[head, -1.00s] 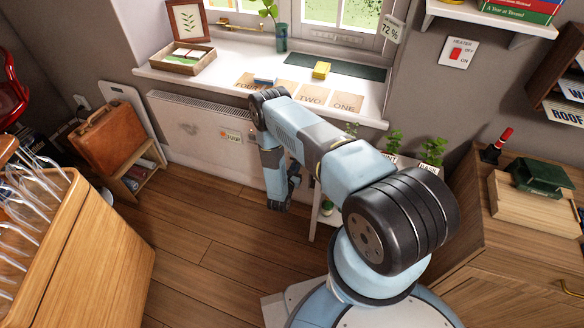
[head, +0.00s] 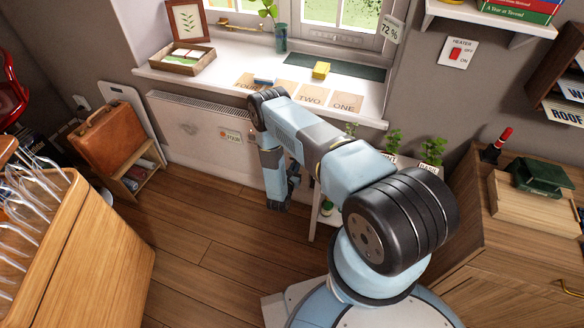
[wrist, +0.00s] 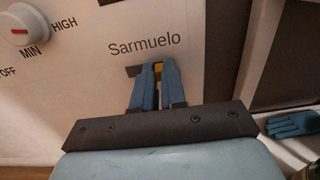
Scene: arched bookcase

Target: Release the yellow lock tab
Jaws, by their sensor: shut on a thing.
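In the head view, my gripper (head: 279,200) hangs low in front of the white wall heater (head: 200,140). The tab cannot be made out there.
A white dial (wrist: 22,28) marked MIN and HIGH is at the wrist view's upper left. A blue glove (wrist: 292,124) lies at right on a shelf. A brown briefcase (head: 108,135) stands left of the heater. Wooden floor (head: 190,250) is clear left of my arm.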

